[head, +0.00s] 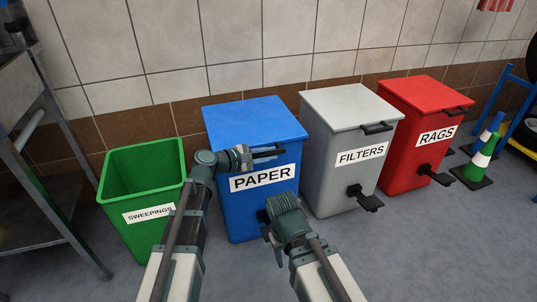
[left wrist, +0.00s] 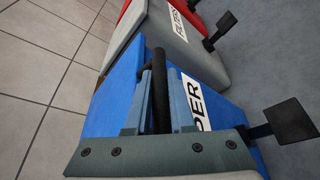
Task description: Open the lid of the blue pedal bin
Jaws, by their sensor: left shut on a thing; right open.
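The blue pedal bin (head: 235,204), labelled PAPER, stands in the middle of the head view. Its blue lid (head: 250,118) lies flat and closed. My left gripper (head: 252,158) is shut on the dark lid handle (head: 270,153) at the lid's front edge. In the left wrist view the handle (left wrist: 158,90) runs between the fingers of my left gripper (left wrist: 162,100). My right gripper (head: 268,232) is open, low in front of the bin by its pedal, which it mostly hides. The black pedal (left wrist: 291,119) shows clearly in the left wrist view; I see no gripper on it there.
A green open bin (head: 150,214) labelled SWEEPINGS stands to the left. A grey FILTERS bin (head: 332,165) and a red RAGS bin (head: 412,148) stand to the right, lids closed. A tiled wall (head: 240,42) is behind. A metal bench (head: 45,120) is at far left.

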